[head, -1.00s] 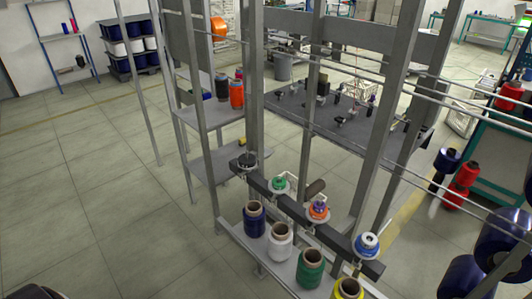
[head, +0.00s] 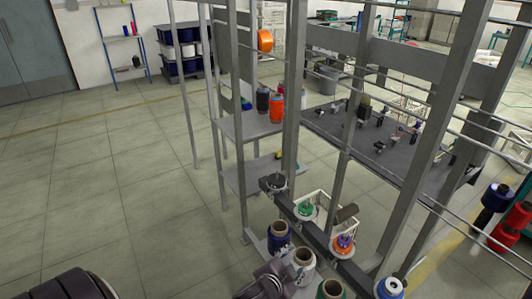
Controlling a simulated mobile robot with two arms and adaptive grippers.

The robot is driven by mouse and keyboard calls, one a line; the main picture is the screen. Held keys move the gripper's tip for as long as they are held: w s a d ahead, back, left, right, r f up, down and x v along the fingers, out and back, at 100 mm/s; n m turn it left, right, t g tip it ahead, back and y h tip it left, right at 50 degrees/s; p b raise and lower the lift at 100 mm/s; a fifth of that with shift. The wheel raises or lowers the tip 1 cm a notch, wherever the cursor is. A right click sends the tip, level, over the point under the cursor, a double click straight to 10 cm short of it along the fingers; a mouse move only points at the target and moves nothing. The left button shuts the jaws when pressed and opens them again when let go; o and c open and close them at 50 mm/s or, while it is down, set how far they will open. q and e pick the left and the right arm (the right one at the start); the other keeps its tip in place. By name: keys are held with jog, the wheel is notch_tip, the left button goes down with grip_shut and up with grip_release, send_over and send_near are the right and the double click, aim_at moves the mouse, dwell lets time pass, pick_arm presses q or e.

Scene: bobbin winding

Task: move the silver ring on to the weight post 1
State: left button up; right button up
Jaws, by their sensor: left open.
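A small grey disc with a dark centre post (head: 277,182) stands at the far end of the dark rail (head: 318,236). I cannot tell whether this is weight post 1, or whether the silver ring is on it; no separate silver ring can be made out. My left gripper (head: 268,283) is open at the bottom edge, partly cut off. It shows in front of the navy and white yarn cones, below the disc in the picture and apart from it. I see nothing in its jaws. My right gripper is out of view.
Green (head: 305,209), orange-purple (head: 343,244) and blue-white (head: 390,288) bobbins sit along the rail. Navy (head: 278,236), white (head: 303,262) and green (head: 330,290) cones stand below. Grey frame uprights (head: 292,90) rise close behind the rail.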

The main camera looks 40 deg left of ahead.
pick_arm(q)
jog(key=w+d+r+m+t+h, duration=0.1)
jog(key=w+d+r+m+t, duration=0.25)
jog(key=r, duration=0.75)
jog(key=w+r+m+t+h, duration=0.2)
jog(key=w+r+m+t, duration=0.3)
jog(key=r, duration=0.7)
jog(key=w+d+r+m+g+h, duration=0.4)
jog(key=d+r+m+h, duration=0.6)
jog(key=m, duration=0.5)
jog(key=w+a+f+m+g+y, duration=0.2)
jog(key=a+f+m+g, duration=0.6)
jog(key=a+m, duration=0.15)
jog(key=s+a+g+y, duration=0.1)
jog(key=s+a+y, duration=0.1)
jog(key=a, duration=0.9)
jog(key=s+a+f+g+y, duration=0.1)
jog(key=a+y, duration=0.4)
jog(key=a, duration=0.7)
jog(key=shift+s+m+g+y, duration=0.3)
jog(key=shift+s+m+g, duration=0.1)
jog(key=shift+s, duration=0.15)
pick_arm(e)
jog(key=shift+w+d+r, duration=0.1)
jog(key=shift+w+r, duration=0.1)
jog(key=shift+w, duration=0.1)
